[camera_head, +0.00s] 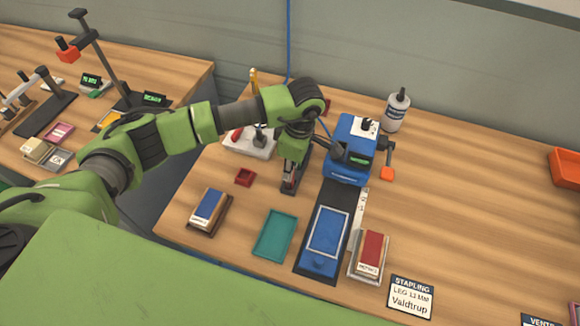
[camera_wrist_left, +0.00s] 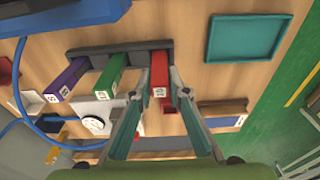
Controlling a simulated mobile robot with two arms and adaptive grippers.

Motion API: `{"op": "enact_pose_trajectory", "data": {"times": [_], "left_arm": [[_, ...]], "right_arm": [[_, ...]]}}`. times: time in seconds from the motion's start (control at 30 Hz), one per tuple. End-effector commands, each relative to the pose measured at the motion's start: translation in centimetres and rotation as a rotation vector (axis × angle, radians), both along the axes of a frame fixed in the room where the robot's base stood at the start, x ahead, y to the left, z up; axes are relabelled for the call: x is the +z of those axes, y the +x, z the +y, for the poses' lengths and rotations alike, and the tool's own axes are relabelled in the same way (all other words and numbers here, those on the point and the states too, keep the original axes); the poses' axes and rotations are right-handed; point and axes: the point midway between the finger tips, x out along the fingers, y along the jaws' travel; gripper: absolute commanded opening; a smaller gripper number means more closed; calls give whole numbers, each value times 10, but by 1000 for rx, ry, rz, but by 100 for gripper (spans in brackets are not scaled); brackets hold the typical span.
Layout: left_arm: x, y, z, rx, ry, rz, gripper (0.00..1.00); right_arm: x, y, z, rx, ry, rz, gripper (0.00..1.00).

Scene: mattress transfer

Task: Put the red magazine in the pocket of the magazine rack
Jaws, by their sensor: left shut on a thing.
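My left gripper (camera_head: 290,184) reaches down over the near end of the dark magazine rack (camera_head: 304,160). In the left wrist view its fingers (camera_wrist_left: 160,75) are shut on the red magazine (camera_wrist_left: 158,78), one on each side. The magazine has a white label on its near end. Its far end meets the rack (camera_wrist_left: 100,54) at the end pocket, in line with a green magazine (camera_wrist_left: 110,72) and a purple magazine (camera_wrist_left: 68,77) standing in the rack. How deep the red one sits cannot be seen. My right gripper is not in view.
A teal tray (camera_head: 275,235), a small red tray (camera_head: 245,177) and a blue-topped block (camera_head: 209,207) lie near the rack. A blue machine (camera_head: 351,150) stands to its right, with a blue plate (camera_head: 327,232) in front. The table's right side is mostly clear.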

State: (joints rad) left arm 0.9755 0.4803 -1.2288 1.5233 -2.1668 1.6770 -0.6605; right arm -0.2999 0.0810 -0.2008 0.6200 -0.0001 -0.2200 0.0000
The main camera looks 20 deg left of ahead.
Motion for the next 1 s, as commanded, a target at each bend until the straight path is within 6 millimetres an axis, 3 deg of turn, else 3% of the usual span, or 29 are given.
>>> {"op": "enact_pose_trajectory", "data": {"times": [0.03, 0.07, 0.1, 0.13, 0.6, 1.0], "left_arm": [[-3, 0, 0, 0, 0, 0, 0], [-3, 0, 0, 0, 0, 0, 19], [-2, 0, 0, 0, 0, 0, 29], [-2, 0, 0, 0, 0, 0, 33], [6, 1, -1, 0, -1, -3, 33], [86, 1, -11, -2, -1, -5, 33]], "right_arm": [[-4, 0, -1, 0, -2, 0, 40], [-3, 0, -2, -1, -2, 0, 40], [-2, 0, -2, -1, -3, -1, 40], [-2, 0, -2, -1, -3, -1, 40], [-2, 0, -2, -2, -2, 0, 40], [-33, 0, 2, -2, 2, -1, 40]]}}
